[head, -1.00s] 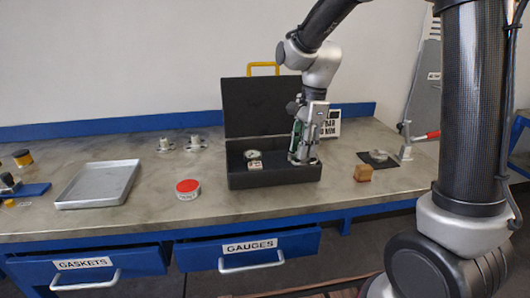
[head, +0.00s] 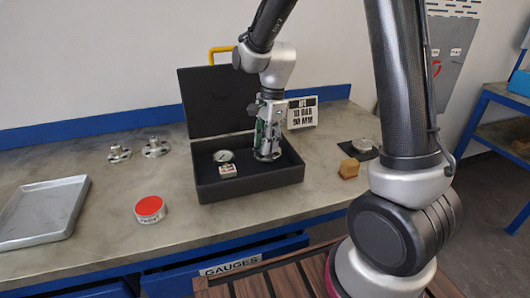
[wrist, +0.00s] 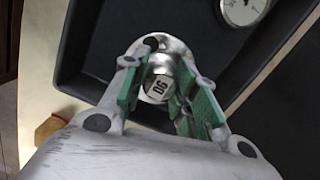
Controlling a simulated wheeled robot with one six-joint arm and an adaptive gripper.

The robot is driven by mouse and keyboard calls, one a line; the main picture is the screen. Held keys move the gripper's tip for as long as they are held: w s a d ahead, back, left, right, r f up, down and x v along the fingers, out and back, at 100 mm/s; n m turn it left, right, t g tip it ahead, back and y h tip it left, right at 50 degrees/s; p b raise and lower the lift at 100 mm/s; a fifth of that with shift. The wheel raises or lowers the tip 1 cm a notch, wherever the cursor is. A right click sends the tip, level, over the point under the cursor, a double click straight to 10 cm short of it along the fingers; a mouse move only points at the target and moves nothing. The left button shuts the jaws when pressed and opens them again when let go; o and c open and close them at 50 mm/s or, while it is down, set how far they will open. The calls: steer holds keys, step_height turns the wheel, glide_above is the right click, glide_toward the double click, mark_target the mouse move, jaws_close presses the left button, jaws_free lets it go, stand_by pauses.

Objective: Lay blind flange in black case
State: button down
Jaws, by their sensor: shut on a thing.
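The black case (head: 250,191) stands open on the bench, its lid raised behind it. My gripper (head: 267,150) reaches down into the right part of the case. It is shut on the blind flange (head: 266,157), a small silvery disc with a central knob. In the wrist view the green-padded fingers (wrist: 158,92) hold the marked knob, and the flange's disc (wrist: 172,48) shows beyond it over the dark case floor. The flange is low in the case; whether it touches the floor I cannot tell.
A red-topped tin (head: 150,209), two flanged fittings (head: 155,148) and a metal tray (head: 45,212) are to the left.

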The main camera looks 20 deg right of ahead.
steer(key=shift+f, duration=1.75)
steer(key=c, duration=1.1)
jaws_free()
steer(key=shift+f, duration=0.15)
